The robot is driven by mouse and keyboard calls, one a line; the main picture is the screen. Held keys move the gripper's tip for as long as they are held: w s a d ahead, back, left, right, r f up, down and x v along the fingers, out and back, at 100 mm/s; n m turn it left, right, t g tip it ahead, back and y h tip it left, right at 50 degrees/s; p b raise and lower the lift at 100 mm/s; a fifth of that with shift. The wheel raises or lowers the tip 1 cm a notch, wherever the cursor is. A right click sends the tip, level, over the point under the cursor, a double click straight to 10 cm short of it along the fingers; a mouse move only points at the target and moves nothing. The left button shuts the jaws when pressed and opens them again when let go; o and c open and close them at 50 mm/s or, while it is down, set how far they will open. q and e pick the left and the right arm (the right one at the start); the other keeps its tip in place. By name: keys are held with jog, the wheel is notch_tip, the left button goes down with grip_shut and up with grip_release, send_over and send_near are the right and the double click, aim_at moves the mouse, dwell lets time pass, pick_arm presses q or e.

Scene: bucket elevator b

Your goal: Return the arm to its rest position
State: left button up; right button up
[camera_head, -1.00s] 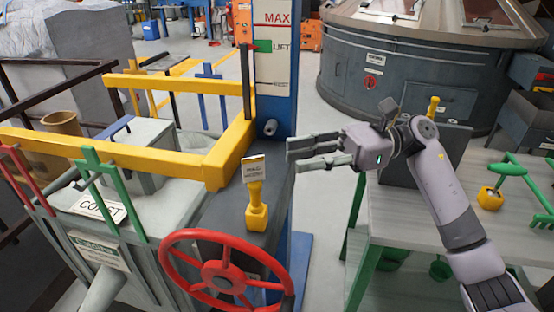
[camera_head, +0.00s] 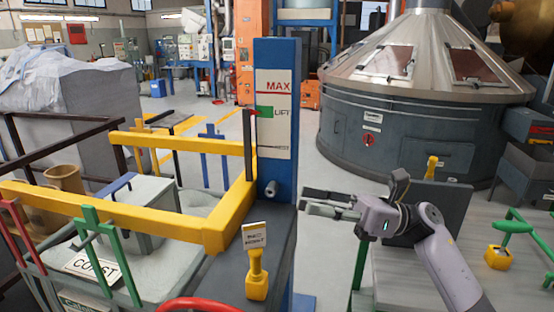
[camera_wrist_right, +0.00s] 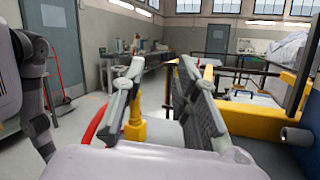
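My right arm comes in from the right in the head view. Its gripper (camera_head: 305,199) is held level, pointing left, with its two fingers apart and nothing between them. Its tips are just right of the blue column (camera_head: 276,65) in the picture. In the right wrist view the two dark fingers (camera_wrist_right: 160,95) stand wide apart, with part of a yellow handle (camera_wrist_right: 135,128) seen beyond them. My left gripper is in neither view.
The yellow rail (camera_head: 130,210) and green lever (camera_head: 105,250) stand at left. A yellow handle (camera_head: 256,280) and red wheel (camera_head: 200,305) are below. A grey table (camera_head: 410,275) lies under my right arm. A large round tank (camera_head: 400,125) stands behind.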

jog(key=w+d+f+m+t+h, duration=0.2)
jog(key=w+f+m+t+h, duration=0.15)
jog(key=m+t, duration=0.9)
jog(key=w+d+f+m+t+h, duration=0.25)
jog(key=m+t+h, duration=0.25)
jog(key=m+t, duration=0.7)
jog(key=s+d+f+m+g+h, duration=0.2)
jog(key=d+f+m+g+h, duration=0.15)
jog(key=f+m+h, duration=0.4)
jog(key=s+d+f+m+g+h, duration=0.3)
jog(key=f+m+g+h, duration=0.15)
jog(key=f+m, duration=0.6)
jog(key=s+a+f+m+g, duration=0.1)
jog(key=s+f+m+g, duration=0.45)
jog(key=s, duration=0.75)
jog(key=s+f+m+g, duration=0.2)
jog(key=s+f+g, duration=0.4)
jog(key=s+f, duration=0.55)
jog(key=s+f+g, duration=0.1)
jog(key=s+f, duration=0.1)
jog(key=f, duration=1.1)
jog(key=s+f+g, duration=0.1)
jog(key=s+f, duration=0.1)
jog(key=f, duration=1)
jog(key=s+d+f+g, duration=0.1)
jog(key=s+d+f, duration=0.1)
jog(key=s+f, duration=1.4)
jog(key=shift+s+d+f+h, duration=0.2)
jog(key=shift+d+h, duration=0.1)
jog(key=shift+h, duration=0.05)
